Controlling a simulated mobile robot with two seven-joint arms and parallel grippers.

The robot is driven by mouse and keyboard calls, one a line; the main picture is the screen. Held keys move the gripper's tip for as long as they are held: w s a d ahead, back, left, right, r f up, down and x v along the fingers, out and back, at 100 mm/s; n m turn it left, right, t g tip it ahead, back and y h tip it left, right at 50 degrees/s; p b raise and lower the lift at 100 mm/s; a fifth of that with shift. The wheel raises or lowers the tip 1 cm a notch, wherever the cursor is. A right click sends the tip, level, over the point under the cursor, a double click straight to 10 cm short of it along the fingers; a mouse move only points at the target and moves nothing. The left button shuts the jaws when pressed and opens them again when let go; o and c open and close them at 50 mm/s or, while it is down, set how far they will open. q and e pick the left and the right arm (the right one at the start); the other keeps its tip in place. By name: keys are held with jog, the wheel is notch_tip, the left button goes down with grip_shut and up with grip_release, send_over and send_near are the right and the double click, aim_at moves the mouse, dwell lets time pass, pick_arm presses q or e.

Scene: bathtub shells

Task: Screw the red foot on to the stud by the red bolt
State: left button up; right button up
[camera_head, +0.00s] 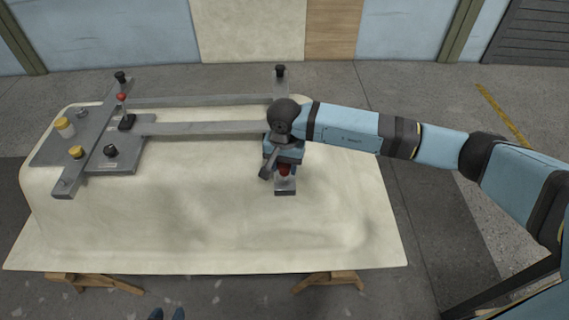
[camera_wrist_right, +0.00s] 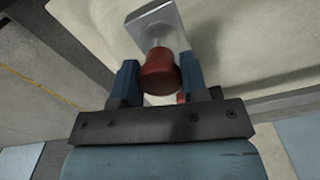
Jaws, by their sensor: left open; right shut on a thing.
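My right gripper (camera_head: 284,165) comes in from the right over the near right end of the metal frame. It is shut on the red foot (camera_wrist_right: 159,74), a red cylinder between the two blue fingers. It shows in the head view (camera_head: 284,170) below the wrist. A grey metal piece (camera_wrist_right: 162,25) lies right beyond the foot; in the head view it shows as a small grey block (camera_head: 286,187). I cannot tell whether the foot touches it. A red bolt (camera_head: 121,97) shows on the left crossbar. My left gripper is not in view.
The cream tub shell (camera_head: 210,225) stands on wooden trestles (camera_head: 330,280). Grey bars (camera_head: 200,128) cross its top. A plate at left holds a yellow part (camera_head: 65,127) and a black knob (camera_head: 110,151). Black-topped posts (camera_head: 280,71) rise at the back. The shell's front is clear.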

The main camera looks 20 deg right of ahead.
pick_arm(q)
jog(key=shift+f+b, duration=0.6)
dwell(0.6)
jog(key=shift+f+b, duration=0.7)
pick_arm(e)
jog(key=shift+f, duration=0.8)
pick_arm(q)
jog(key=shift+w+f+b, duration=0.1)
jog(key=shift+f+b, duration=0.1)
jog(key=shift+b, duration=0.25)
pick_arm(e)
jog(key=shift+f, duration=0.5)
jog(key=o, duration=1)
pick_arm(q)
jog(key=shift+w+d+r, duration=0.1)
jog(key=shift+d+r, duration=0.1)
jog(key=shift+r, duration=0.15)
pick_arm(e)
notch_tip(320, 180, up, 14)
